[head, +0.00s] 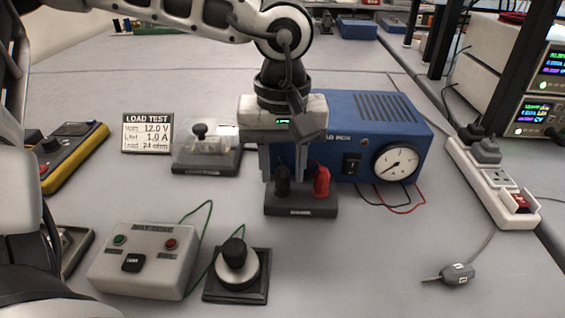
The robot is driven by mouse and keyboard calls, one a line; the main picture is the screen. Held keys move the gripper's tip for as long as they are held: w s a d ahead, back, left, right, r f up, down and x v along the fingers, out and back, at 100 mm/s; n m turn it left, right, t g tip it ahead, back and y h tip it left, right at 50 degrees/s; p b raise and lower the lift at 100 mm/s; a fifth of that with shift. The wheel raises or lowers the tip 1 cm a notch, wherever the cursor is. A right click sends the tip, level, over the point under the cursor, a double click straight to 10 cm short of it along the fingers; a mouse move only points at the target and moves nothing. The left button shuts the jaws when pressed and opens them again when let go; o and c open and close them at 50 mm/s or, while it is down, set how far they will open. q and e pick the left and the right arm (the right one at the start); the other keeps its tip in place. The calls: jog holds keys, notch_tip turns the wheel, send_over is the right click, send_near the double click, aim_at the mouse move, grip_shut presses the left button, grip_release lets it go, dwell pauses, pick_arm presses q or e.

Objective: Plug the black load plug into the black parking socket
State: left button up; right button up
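A black plug (283,183) and a red plug (321,181) stand upright side by side on a dark block (301,208) in the middle of the table. The block's label is too small to read, so I cannot tell which socket is the parking one. My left gripper (284,172) points straight down over the block. Its fingers reach down around the top of the black plug. I cannot tell whether they press on it or stand apart from it. My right gripper is not in view.
A blue box with a gauge (397,163) stands close behind the gripper. A grey button box (146,260), a black knob on a base (236,264) and a clear-covered unit (207,152) lie left. A power strip (493,185) and a grey plug (458,273) lie right.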

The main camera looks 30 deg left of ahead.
pick_arm(q)
jog(key=shift+o, duration=0.3)
jog(key=shift+w+r, duration=0.1)
jog(key=shift+r, duration=0.85)
notch_tip(320, 180, up, 14)
jog(key=p, duration=0.1)
jog(key=shift+s, duration=0.2)
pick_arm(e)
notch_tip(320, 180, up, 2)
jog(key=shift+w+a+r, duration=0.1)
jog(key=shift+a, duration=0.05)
pick_arm(q)
jog(key=shift+d, duration=0.1)
